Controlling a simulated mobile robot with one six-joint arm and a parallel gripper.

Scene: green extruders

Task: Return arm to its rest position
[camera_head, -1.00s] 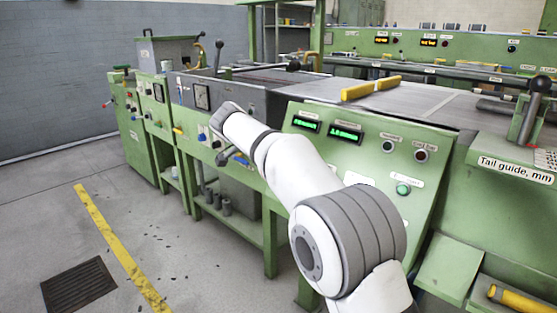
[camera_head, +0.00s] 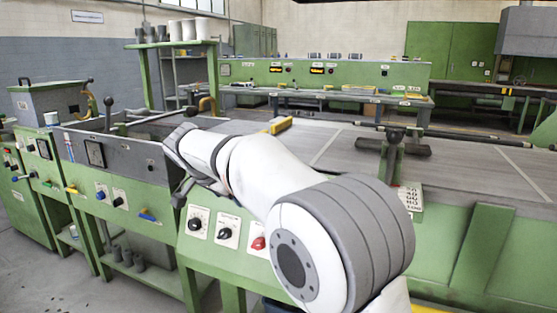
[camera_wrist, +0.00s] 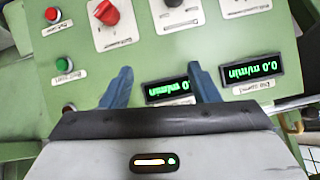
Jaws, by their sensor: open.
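My white and grey arm reaches from the lower right of the head view up and left, in front of a green machine panel (camera_head: 262,222). In the wrist view my gripper (camera_wrist: 162,80) is open, its two blue-grey fingers apart with nothing between them. The fingers point at a green panel with a red knob (camera_wrist: 107,12), a red button (camera_wrist: 53,15), a green button (camera_wrist: 64,65) and two green-lit displays (camera_wrist: 252,69). One fingertip overlaps the edge of the nearer display, and I cannot tell the gap to the panel.
A black-knobbed lever (camera_head: 394,137) stands to the right. Another green console (camera_head: 345,75) is farther back. Open floor (camera_head: 35,270) shows at the lower left.

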